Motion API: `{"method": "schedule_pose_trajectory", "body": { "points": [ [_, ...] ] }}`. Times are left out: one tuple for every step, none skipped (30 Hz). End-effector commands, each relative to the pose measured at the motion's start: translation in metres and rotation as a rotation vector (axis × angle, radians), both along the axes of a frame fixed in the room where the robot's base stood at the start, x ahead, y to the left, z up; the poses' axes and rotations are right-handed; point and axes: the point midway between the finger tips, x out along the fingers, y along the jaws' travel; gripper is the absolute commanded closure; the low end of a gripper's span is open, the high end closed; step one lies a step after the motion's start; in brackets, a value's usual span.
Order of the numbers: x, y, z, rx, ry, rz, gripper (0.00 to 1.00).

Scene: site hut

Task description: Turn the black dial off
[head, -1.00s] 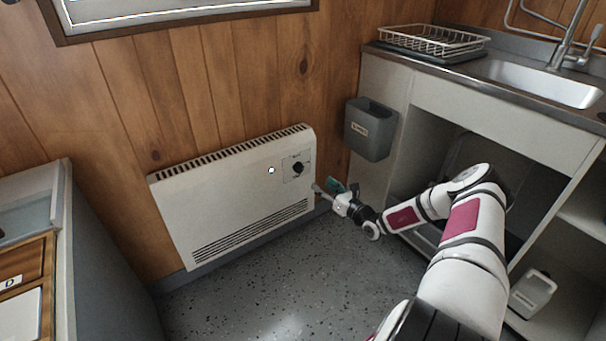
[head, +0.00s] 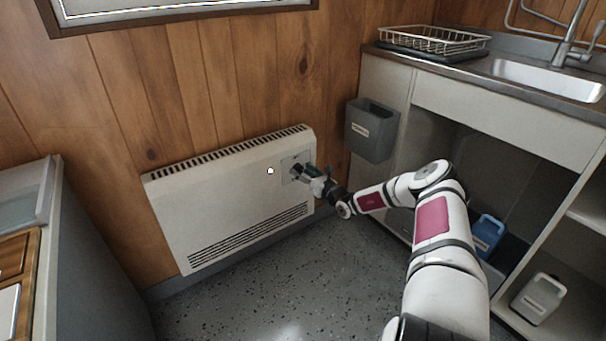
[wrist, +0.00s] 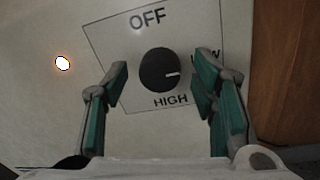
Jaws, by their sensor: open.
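The black dial (wrist: 160,70) sits on a square panel on the front of the white wall heater (head: 225,205). In the wrist view OFF is printed above it, HIGH below it, and a label ending in W at the right is partly hidden by a finger. The dial's white mark points right and slightly down. My gripper (wrist: 161,66) is open, with one green-padded finger on each side of the dial. Gaps show between the fingers and the dial. In the head view my gripper (head: 309,174) is at the heater's upper right and partly covers the dial.
A lit white spot (head: 270,171) shows on the heater left of the panel. A grey bin (head: 371,130) hangs on the cabinet side just right of my gripper. Blue (head: 488,234) and white (head: 538,298) containers stand beneath the counter. The floor before the heater is clear.

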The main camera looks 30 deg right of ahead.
Motion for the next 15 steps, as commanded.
{"method": "schedule_pose_trajectory", "body": {
  "points": [
    [-0.0001,0.0000,0.0001,0.000,0.000,0.000,0.47],
    [-0.0002,0.0000,0.0001,0.000,0.000,0.000,0.47],
    [-0.0002,0.0000,0.0001,0.000,0.000,0.000,0.54],
    [-0.0002,0.0000,0.0001,0.000,0.000,0.000,0.61],
    [-0.0003,0.0000,0.0000,0.000,0.000,0.000,0.68],
    [-0.0003,0.0000,0.0000,0.000,0.000,0.000,0.77],
    [-0.0004,-0.0001,-0.0001,0.000,0.000,0.000,0.84],
    [-0.0004,0.0000,-0.0001,0.000,0.000,0.000,0.90],
    [-0.0004,-0.0001,-0.0001,0.000,0.000,0.000,0.96],
    [-0.0004,0.0000,-0.0001,0.000,0.000,0.000,0.96],
    [-0.0004,0.0000,-0.0002,0.000,0.000,0.000,0.96],
    [-0.0004,0.0000,-0.0001,0.000,0.000,0.000,0.96],
    [-0.0004,0.0000,-0.0001,-0.001,0.001,0.000,0.96],
    [-0.0004,0.0001,-0.0001,-0.002,0.001,0.000,0.96],
    [-0.0004,0.0002,0.0001,-0.006,0.000,0.000,0.96]
  ]
}}
